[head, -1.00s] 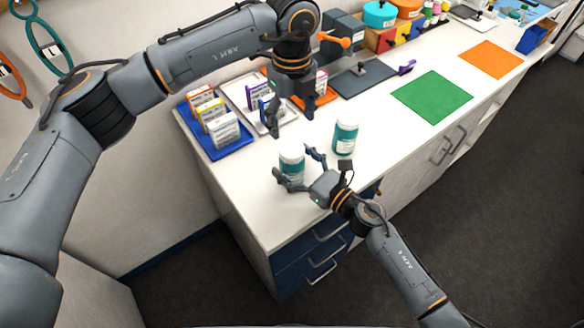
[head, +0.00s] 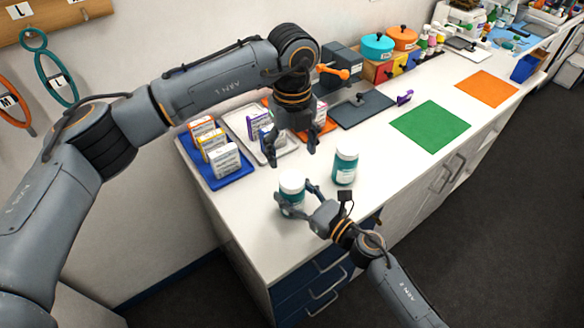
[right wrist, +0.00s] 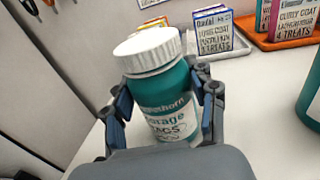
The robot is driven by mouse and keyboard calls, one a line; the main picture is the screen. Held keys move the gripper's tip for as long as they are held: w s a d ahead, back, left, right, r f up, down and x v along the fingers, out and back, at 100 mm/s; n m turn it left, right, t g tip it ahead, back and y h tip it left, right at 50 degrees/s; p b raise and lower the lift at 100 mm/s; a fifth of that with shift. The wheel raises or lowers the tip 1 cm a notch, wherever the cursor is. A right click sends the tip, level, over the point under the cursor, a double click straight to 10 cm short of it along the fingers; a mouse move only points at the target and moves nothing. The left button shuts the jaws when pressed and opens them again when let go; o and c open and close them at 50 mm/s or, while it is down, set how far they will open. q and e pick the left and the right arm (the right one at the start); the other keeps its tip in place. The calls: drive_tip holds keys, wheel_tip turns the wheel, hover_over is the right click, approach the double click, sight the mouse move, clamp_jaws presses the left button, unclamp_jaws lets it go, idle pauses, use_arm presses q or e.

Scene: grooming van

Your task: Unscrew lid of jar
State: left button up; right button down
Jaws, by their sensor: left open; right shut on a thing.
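A teal jar with a white ribbed lid (head: 292,182) stands at the near left part of the counter; it also shows in the right wrist view (right wrist: 160,95) with its lid on. My right gripper (head: 291,199) is shut around the body of this jar, one finger on each side, below the lid. A second teal jar with a white lid (head: 345,166) stands to its right; its edge shows in the right wrist view (right wrist: 312,95). My left gripper (head: 292,160) is open and empty, fingers pointing down, above and behind the held jar.
A blue tray (head: 238,178) with several small boxes lies at the left, beside a silver tray (head: 284,152) with boxes. A dark scale-like plate (head: 362,108), a green mat (head: 430,128) and an orange mat (head: 487,88) lie further along the white counter.

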sight(292, 179)
use_arm(q)
drive_tip(key=m, duration=0.8)
drive_tip(key=shift+m, duration=0.4)
drive_tip(key=m, duration=0.6)
drive_tip(key=shift+m, duration=0.3)
drive_tip(key=m, duration=0.6)
drive_tip(key=shift+m, duration=0.3)
drive_tip(key=m, duration=0.6)
drive_tip(key=shift+m, duration=0.4)
drive_tip(key=m, duration=0.8)
drive_tip(key=shift+m, duration=0.4)
drive_tip(key=m, duration=0.9)
drive_tip(key=shift+f+m, duration=0.45)
drive_tip(key=shift+m, duration=0.05)
drive_tip(key=shift+f, duration=3.55)
